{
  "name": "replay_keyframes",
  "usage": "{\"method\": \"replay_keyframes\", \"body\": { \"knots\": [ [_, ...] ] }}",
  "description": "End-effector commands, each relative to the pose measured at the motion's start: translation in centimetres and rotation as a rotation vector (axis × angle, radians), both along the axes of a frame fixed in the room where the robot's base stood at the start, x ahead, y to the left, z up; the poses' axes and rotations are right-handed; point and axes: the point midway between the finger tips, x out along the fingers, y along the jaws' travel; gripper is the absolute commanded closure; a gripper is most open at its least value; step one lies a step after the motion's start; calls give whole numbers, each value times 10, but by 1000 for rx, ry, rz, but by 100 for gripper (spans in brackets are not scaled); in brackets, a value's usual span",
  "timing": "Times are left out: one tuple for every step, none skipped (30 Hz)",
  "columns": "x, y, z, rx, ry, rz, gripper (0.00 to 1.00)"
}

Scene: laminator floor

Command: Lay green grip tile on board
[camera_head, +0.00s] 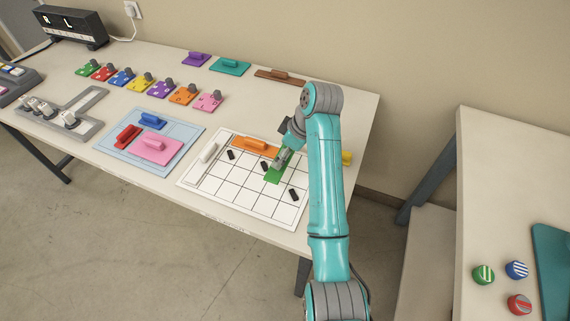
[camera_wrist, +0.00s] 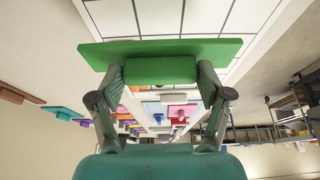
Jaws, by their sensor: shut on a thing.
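The white board (camera_head: 237,190) with a black grid lies near the front right of the long table. The green grip tile (camera_head: 271,178) is at the board's right part, below my gripper (camera_head: 282,160). In the wrist view my gripper (camera_wrist: 160,71) is shut on the tile's grip bar, one finger at each end. The flat green plate (camera_wrist: 160,48) spans the top of that view, with board grid lines behind it. I cannot tell whether the plate touches the board.
An orange tile (camera_head: 256,146) lies at the board's back edge. Small black blocks (camera_head: 294,195) and a white bar (camera_head: 208,152) are on the board. A blue tray (camera_head: 187,140) with pink, red and blue pieces stands left. A brown tile (camera_head: 280,76) lies behind.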

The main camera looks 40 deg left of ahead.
Motion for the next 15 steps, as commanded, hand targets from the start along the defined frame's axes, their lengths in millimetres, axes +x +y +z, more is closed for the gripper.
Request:
{"method": "replay_keyframes", "body": {
  "knots": [
    [0, 0, -5, -1, 1, -1, 78],
    [0, 0, -7, 0, 1, -1, 78],
    [0, 0, -10, 0, 0, 0, 78],
    [0, 0, -12, 0, 0, -1, 78],
    [0, 0, -14, 0, 0, -1, 78],
    [0, 0, -19, 0, 0, -1, 78],
    [0, 0, -23, 0, 1, -1, 78],
    [0, 0, -27, -1, 2, 0, 78],
    [0, 0, -34, -1, 2, 0, 78],
    [-1, 0, -39, -1, 2, 0, 78],
    [-1, 0, -44, -1, 2, 0, 78],
    [0, 0, -49, -1, 2, 0, 78],
    [0, 0, -53, 0, 1, -1, 78],
    [0, 0, -55, 0, 1, -1, 78],
    [0, 0, -57, 1, 0, 0, 78]
  ]
}}
